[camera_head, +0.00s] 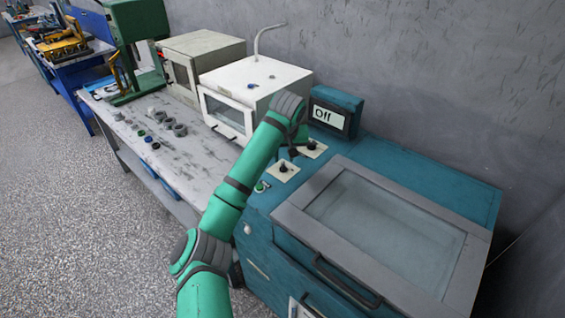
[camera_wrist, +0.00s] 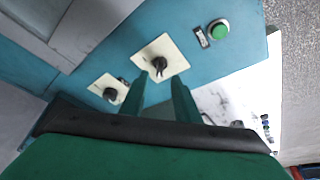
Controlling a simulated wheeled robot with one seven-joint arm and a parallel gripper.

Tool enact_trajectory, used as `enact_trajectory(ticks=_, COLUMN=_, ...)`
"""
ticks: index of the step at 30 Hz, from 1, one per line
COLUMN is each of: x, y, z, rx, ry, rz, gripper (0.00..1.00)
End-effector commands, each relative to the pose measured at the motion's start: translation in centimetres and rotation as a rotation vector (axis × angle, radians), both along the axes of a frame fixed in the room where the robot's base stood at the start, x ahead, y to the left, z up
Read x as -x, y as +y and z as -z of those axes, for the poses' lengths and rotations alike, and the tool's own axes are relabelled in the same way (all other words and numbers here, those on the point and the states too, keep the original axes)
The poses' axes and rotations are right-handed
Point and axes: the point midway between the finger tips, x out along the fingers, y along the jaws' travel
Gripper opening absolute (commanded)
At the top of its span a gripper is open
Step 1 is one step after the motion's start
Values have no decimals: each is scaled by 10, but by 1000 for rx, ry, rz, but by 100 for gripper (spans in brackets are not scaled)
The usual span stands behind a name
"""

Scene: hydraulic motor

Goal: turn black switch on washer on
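The washer (camera_head: 400,165) is a teal machine with a glass lid and a display (camera_head: 329,116) reading "Off". Two black switches on cream plates sit on its top. The front switch (camera_head: 283,168), nearer the green button, also shows in the wrist view (camera_wrist: 158,65). The rear switch (camera_head: 311,146) shows at left in the wrist view (camera_wrist: 109,94). My gripper (camera_wrist: 158,80) is open, its two teal fingers apart and empty. The front switch appears just beyond and between the fingertips; I cannot tell the remaining distance. In the head view my gripper (camera_head: 294,150) is small and dark above the switches.
A green button (camera_head: 262,186) sits in front of the switches. The lid (camera_head: 385,225) and its handle (camera_head: 345,282) lie to the right. A workbench (camera_head: 180,155) with small parts and a white box machine (camera_head: 255,88) stands left. A grey wall is behind.

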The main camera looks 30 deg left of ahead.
Motion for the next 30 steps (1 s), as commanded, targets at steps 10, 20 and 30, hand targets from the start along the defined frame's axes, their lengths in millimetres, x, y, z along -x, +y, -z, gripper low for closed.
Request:
enact_trajectory(ticks=10, x=-14, y=11, z=43, rx=1, ry=0, rz=-2, gripper=29)
enact_trajectory(ticks=20, x=-17, y=13, z=48, rx=1, ry=-2, rz=-1, gripper=29)
enact_trajectory(ticks=30, x=-16, y=13, z=48, rx=1, ry=-2, rz=-1, gripper=0)
